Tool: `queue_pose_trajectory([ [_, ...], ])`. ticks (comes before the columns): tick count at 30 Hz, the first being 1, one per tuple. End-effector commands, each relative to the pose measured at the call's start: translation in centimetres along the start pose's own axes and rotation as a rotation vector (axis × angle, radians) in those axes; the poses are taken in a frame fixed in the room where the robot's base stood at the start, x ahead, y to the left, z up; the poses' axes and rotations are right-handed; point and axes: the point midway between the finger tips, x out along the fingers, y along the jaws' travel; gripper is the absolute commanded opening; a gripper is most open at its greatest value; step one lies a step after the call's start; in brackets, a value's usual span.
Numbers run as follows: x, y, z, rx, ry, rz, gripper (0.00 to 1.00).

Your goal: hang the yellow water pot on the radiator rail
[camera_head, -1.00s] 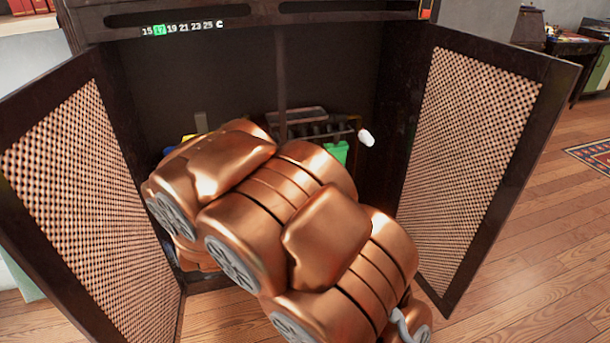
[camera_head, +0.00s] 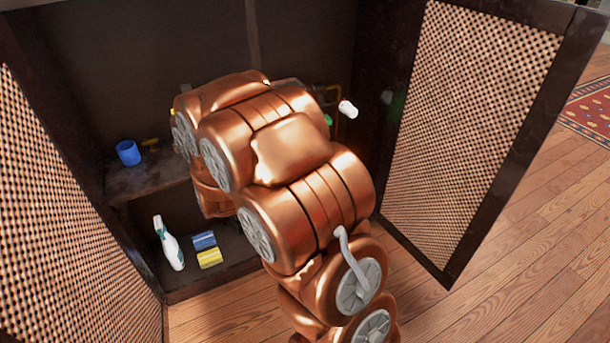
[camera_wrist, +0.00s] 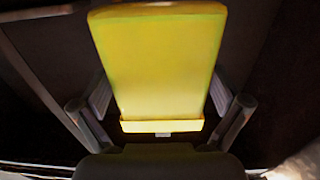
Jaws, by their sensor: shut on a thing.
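The yellow water pot (camera_wrist: 165,50) fills the middle of the wrist view, with its flat yellow side and a lip along its lower edge toward me. My gripper (camera_wrist: 160,95) is shut on it, one finger at each side. In the head view my copper arm reaches into the open dark cabinet and hides the gripper. A small yellow patch (camera_head: 172,112) at the arm's left edge may be the pot. The radiator is mostly hidden behind the arm; a white knob (camera_head: 348,109) and a bit of green (camera_head: 328,120) show right of it. I cannot make out the rail clearly.
Mesh doors stand open at left (camera_head: 60,220) and right (camera_head: 480,130). A blue cup (camera_head: 128,153) stands on the cabinet shelf (camera_head: 150,183). Below are a white spray bottle (camera_head: 168,245), a blue block (camera_head: 204,240) and a yellow block (camera_head: 209,259).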

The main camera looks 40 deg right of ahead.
Motion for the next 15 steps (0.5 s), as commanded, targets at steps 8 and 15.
queue_pose_trajectory([
  [8,1.4,7.2,5.4,0.000,-0.001,0.001,0.78],
  [15,1.3,13.3,9.4,0.001,-0.002,-0.004,0.78],
])
